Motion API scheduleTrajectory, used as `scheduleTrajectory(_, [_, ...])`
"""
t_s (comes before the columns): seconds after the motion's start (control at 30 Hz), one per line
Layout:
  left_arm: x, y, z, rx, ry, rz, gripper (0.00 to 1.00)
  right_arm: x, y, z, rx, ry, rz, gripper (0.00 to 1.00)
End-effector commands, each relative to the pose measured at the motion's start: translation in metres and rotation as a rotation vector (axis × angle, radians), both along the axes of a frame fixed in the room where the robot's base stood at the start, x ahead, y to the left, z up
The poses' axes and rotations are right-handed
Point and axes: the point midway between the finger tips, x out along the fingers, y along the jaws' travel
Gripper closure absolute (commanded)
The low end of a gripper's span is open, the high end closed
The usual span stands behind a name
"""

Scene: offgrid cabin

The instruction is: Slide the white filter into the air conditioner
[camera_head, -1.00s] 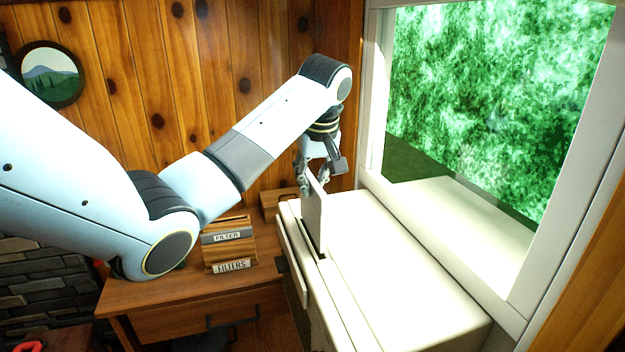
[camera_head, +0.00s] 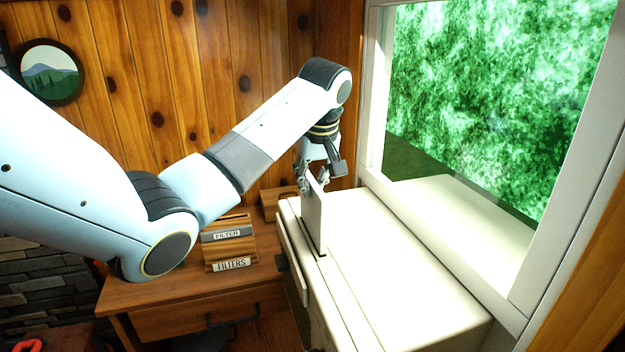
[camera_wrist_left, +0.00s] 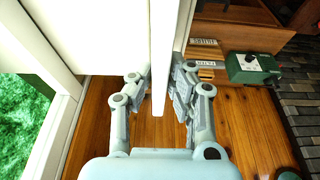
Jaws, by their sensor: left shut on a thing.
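The white filter (camera_head: 314,222) stands upright on edge at the top of the air conditioner (camera_head: 390,260), at its front left part. Its lower edge meets the dark slot there; how deep it sits I cannot tell. My left gripper (camera_head: 314,182) is shut on the filter's upper far end. In the left wrist view the filter (camera_wrist_left: 159,85) shows as a thin white strip between the two fingers of the gripper (camera_wrist_left: 158,90). The air conditioner's front panel (camera_head: 292,262) stands slightly apart from the body. My right gripper is not in view.
A wooden filter holder (camera_head: 229,245) with labels stands on the wooden desk (camera_head: 160,292), left of the air conditioner. The window frame (camera_head: 430,240) runs along the right side. A green box (camera_wrist_left: 252,67) shows in the left wrist view.

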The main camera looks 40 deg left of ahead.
Motion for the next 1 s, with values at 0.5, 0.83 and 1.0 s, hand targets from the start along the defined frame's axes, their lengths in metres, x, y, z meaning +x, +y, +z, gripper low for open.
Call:
scheduleTrajectory(0.5, [0.000,0.000,-0.014,0.000,0.001,0.000,1.00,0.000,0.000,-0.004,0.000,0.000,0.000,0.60])
scheduleTrajectory(0.83, [-0.001,0.000,-0.022,0.000,0.002,0.001,1.00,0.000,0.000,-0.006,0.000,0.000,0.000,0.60])
scheduleTrajectory(1.0, [0.000,0.000,-0.026,0.000,0.002,0.001,1.00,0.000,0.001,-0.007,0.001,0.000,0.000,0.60])
